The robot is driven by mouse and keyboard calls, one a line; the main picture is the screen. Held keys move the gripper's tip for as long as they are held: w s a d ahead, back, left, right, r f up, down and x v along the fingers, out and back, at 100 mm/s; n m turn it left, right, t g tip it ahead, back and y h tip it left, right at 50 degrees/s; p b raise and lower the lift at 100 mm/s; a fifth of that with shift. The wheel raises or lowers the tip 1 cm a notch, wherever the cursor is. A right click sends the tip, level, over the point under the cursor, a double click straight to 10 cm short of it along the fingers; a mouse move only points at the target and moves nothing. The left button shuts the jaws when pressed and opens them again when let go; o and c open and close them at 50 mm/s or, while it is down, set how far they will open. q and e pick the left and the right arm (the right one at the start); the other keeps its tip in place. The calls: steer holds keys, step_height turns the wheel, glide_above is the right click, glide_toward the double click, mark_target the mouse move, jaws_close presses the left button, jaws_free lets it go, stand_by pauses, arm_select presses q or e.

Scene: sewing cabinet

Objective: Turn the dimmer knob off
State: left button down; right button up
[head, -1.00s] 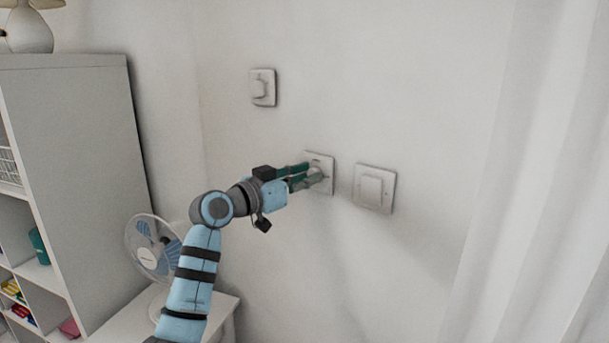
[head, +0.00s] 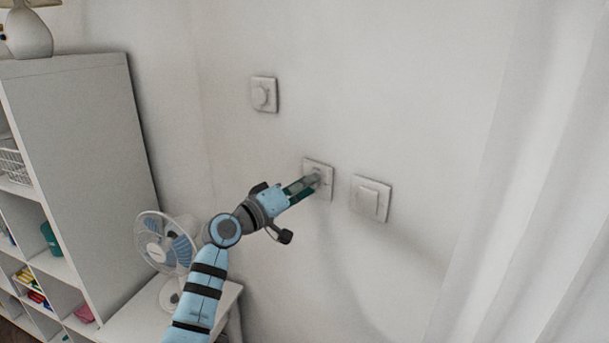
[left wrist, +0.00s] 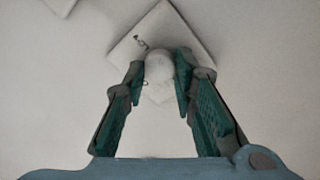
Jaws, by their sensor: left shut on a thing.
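The dimmer knob is a round white knob (left wrist: 159,66) on a square white wall plate (head: 326,169), the middle one of the wall plates in the head view. My left gripper (head: 317,180) reaches it from the lower left. In the left wrist view, its green-padded fingers (left wrist: 160,72) are shut on the knob, one on each side. The plate (left wrist: 165,24) looks turned like a diamond there, with a small dark mark beside the knob. The fingers partly hide the knob in the head view. My right gripper is not in view.
A flat rocker switch (head: 370,198) is just right of the plate. A fan (head: 160,243) stands on a white table below, beside a shelf unit (head: 75,120). A white curtain (head: 520,200) hangs at right.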

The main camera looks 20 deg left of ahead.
arm_select(q)
steer(key=shift+s+d+f+n+y+p, duration=0.1)
steer(key=shift+n+y+p, duration=0.25)
steer(key=shift+n+p, duration=3.15)
steer(key=shift+d+r+n+y+p, duration=0.1)
steer(key=shift+n+y+p, duration=0.4)
steer(key=shift+n, duration=5.95)
steer(key=shift+s+d+f+n+y+p, duration=0.1)
steer(key=shift+n+y+p, duration=0.15)
steer(key=shift+n+p, duration=3.3)
steer(key=n+b, duration=0.2)
steer(key=n, duration=0.1)
steer(key=shift+b, duration=0.4)
steer(key=c, duration=1.3)
jaws_free()
steer(key=shift+w, duration=0.1)
steer(key=shift+a, duration=0.1)
